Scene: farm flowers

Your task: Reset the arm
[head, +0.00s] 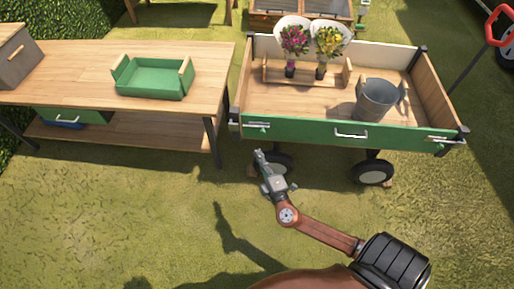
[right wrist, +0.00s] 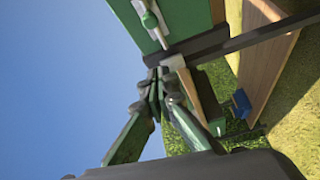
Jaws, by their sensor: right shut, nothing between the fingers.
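My right arm reaches up from the bottom of the head view over the grass. Its gripper (head: 261,160) is in front of the wagon's lower left corner and looks shut and empty. In the right wrist view the shut fingers (right wrist: 157,90) point toward the wagon's green side, with a handle close by. Whether the fingers touch the wagon cannot be told. My left gripper is not in view.
The wooden wagon (head: 345,132) holds a metal bucket (head: 376,100) and a wooden rack (head: 285,77) with two bouquets (head: 294,40). At left, a wooden table (head: 80,80) carries a green tray (head: 155,78) and a grey box (head: 17,62). Open grass lies in front.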

